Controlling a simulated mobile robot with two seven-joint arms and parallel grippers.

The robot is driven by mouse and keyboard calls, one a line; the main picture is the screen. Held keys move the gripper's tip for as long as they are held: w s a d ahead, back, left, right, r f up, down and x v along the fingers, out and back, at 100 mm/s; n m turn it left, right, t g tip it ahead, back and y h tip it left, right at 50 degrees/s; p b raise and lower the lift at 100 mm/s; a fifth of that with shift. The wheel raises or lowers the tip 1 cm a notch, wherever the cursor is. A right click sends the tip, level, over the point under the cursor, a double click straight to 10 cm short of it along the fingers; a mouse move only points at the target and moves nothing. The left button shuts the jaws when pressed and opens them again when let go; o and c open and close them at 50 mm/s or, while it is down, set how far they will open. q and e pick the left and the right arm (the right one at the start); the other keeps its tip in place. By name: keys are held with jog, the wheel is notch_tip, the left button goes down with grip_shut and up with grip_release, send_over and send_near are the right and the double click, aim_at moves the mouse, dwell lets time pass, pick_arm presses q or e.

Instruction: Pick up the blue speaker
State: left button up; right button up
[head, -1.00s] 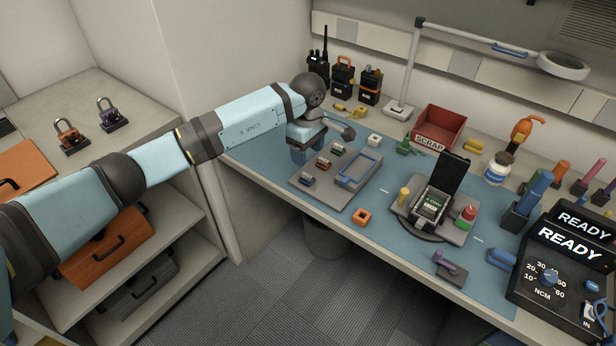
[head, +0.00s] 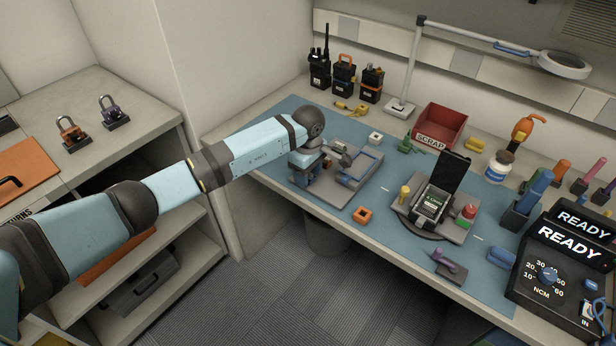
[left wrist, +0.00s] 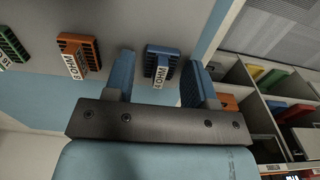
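The blue speaker (left wrist: 160,62) shows in the left wrist view with a white label on it. It lies between and beyond the two blue fingers of my left gripper (left wrist: 158,74), which is open. I cannot tell whether a finger touches it. An orange speaker (left wrist: 78,57) and a green speaker (left wrist: 12,45) lie to its left in that view. In the head view my left gripper (head: 303,178) is low over the left part of the grey tray (head: 340,205) and hides the blue speaker there. My right gripper is not in view.
A fixture with a raised black lid (head: 450,176) stands to the right. A red scrap bin (head: 441,127) and radios (head: 344,75) stand behind.

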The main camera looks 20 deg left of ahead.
pick_arm(q)
jog(key=c, duration=0.7)
jog(key=shift+r, duration=0.1)
notch_tip(320, 180, up, 20)
dwell(0.4)
jog(key=shift+r+p, duration=0.7)
jog(key=shift+r, duration=1.2)
